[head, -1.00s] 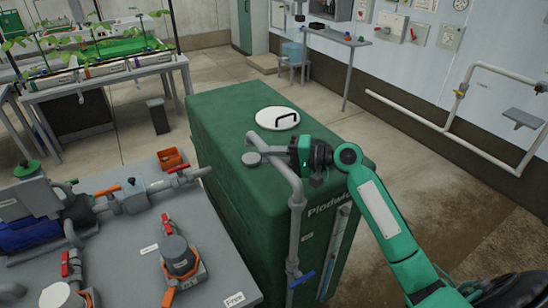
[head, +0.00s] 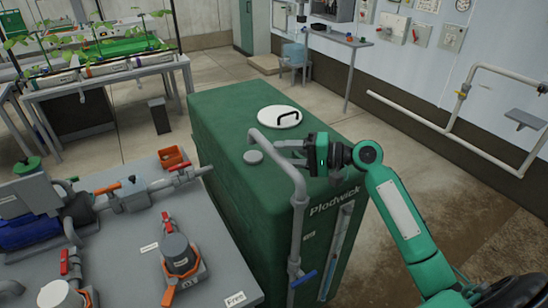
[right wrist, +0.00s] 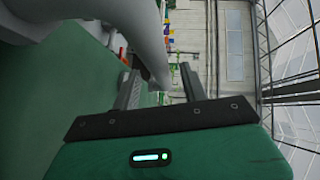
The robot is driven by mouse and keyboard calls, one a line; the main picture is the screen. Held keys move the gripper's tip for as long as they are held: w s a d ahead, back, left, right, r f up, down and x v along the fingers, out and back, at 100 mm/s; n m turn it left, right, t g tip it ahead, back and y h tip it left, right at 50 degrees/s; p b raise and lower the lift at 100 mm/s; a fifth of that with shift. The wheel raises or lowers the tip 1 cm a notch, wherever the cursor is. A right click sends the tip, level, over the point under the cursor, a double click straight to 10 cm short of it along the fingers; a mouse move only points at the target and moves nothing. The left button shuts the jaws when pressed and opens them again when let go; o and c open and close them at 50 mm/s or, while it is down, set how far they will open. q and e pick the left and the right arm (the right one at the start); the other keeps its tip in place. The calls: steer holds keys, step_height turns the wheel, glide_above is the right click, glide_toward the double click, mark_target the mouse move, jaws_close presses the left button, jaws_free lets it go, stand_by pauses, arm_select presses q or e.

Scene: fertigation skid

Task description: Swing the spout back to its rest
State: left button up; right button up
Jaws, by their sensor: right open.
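The spout is a grey pipe (head: 298,205) that rises at the front of the green tank (head: 225,135) and bends over its top, with its upper arm slanting to the far left. My right gripper (head: 290,152) is open and empty, just right of the spout's slanting arm above the tank top. In the right wrist view, the pale spout pipe (right wrist: 147,42) shows between the two spread fingers, nearer the left one. I cannot tell whether it touches a finger. My left gripper is not in view.
A blue valve handle (head: 304,279) is low on the spout pipe. A grey bench (head: 215,250) with pumps and valves stands left. The floor right of the tank is clear.

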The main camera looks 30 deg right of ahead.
steer(key=b+v, duration=0.2)
steer(key=v, duration=0.7)
steer(key=shift+s+d+b, duration=0.25)
steer(key=shift+s+b, duration=0.05)
steer(key=shift+b, duration=0.1)
